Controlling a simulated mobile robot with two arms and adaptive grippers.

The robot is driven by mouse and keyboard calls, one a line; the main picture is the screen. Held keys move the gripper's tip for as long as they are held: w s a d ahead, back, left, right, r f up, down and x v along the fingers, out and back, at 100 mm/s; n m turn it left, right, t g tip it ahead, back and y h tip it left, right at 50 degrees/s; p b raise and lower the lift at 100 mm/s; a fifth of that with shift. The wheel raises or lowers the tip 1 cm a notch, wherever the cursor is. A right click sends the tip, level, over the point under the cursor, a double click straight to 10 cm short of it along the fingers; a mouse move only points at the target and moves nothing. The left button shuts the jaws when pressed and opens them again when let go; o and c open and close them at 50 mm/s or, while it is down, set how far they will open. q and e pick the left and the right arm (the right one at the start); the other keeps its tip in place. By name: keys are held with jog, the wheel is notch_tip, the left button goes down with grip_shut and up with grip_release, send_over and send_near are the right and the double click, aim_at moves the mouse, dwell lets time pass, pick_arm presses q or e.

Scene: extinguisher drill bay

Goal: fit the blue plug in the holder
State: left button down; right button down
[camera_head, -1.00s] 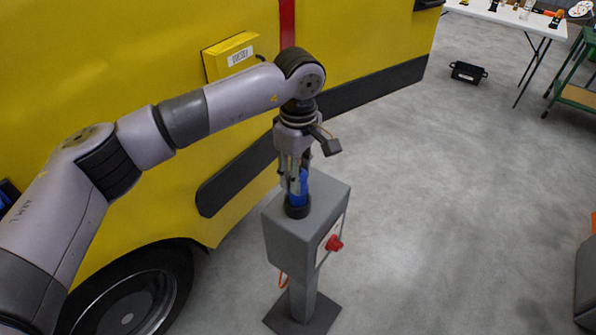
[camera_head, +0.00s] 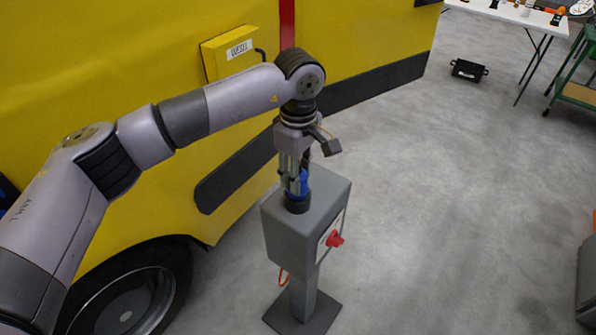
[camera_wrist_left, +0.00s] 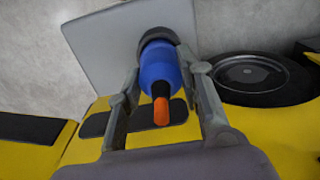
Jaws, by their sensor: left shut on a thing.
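The blue plug (camera_head: 299,187) stands upright at the dark round holder (camera_head: 297,207) on top of a grey pedestal box (camera_head: 330,190). My left gripper (camera_head: 295,182) points down and is shut on the plug from above. In the left wrist view, the blue plug (camera_wrist_left: 160,66) lies between the two fingers of my left gripper (camera_wrist_left: 166,75). Its near end has a black band and an orange tip, and its far end meets the dark holder ring (camera_wrist_left: 157,36). How deep the plug sits cannot be told. My right gripper is not in view.
A yellow vehicle (camera_head: 120,110) with a wheel (camera_head: 125,305) stands close behind and left of the pedestal. A red knob (camera_head: 334,239) sticks out of the box's side. A white table (camera_head: 510,14) and a black crate (camera_head: 468,69) are far right. The floor right of the pedestal is clear.

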pick_arm(q)
jog(key=shift+f, duration=0.25)
jog(key=c, duration=1)
grip_release()
jog(key=shift+c, duration=0.2)
